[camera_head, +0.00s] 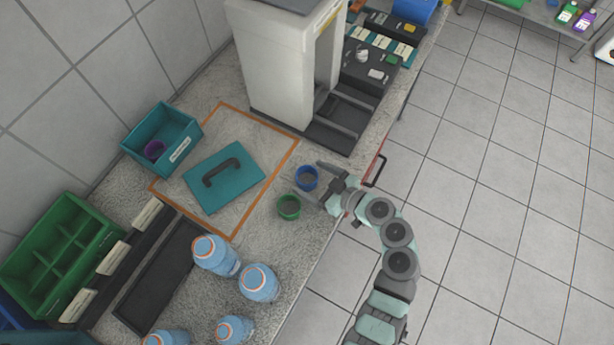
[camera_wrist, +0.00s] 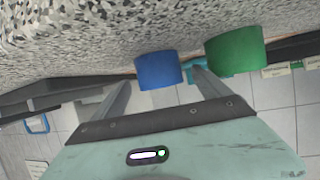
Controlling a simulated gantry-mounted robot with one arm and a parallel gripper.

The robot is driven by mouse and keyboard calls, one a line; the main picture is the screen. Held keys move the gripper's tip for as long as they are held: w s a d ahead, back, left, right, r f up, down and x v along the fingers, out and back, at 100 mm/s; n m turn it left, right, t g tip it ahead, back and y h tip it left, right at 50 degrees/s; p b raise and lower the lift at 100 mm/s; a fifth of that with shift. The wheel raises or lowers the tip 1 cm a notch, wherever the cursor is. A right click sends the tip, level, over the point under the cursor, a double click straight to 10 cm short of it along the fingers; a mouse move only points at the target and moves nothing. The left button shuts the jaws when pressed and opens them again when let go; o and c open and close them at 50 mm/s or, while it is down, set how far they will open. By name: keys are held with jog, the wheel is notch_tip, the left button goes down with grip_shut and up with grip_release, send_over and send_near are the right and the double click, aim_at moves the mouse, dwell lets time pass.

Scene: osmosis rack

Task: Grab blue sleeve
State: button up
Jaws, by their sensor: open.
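The blue sleeve (camera_head: 307,179) is a short open ring standing on the speckled counter near its front edge. My gripper (camera_head: 308,178) reaches in from the right, low over the counter, with its jaws spread and nothing clamped. In the wrist view the blue sleeve (camera_wrist: 159,71) shows in the gap between the fingertips (camera_wrist: 163,78); I cannot tell how deep between the fingers it sits. A green sleeve (camera_head: 289,207) stands just beside it, and in the wrist view this green sleeve (camera_wrist: 236,51) is to the right, close to one finger.
A teal lid with a dark handle (camera_head: 223,177) lies inside an orange outline. A teal bin (camera_head: 162,139) holds a purple sleeve (camera_head: 154,151). A white press-like machine (camera_head: 276,70) stands behind. Several blue bottles (camera_head: 259,283) stand at the front left. A green divided crate (camera_head: 58,256) is at left.

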aim_at(299, 171)
jog(key=x, duration=0.4)
jog(key=shift+w+a+r+p, duration=0.1)
jog(key=shift+a+r+p, duration=0.15)
jog(key=shift+a+p, duration=0.1)
jog(key=shift+d, duration=0.1)
jog(key=shift+c, duration=0.6)
jog(key=c, duration=1.3)
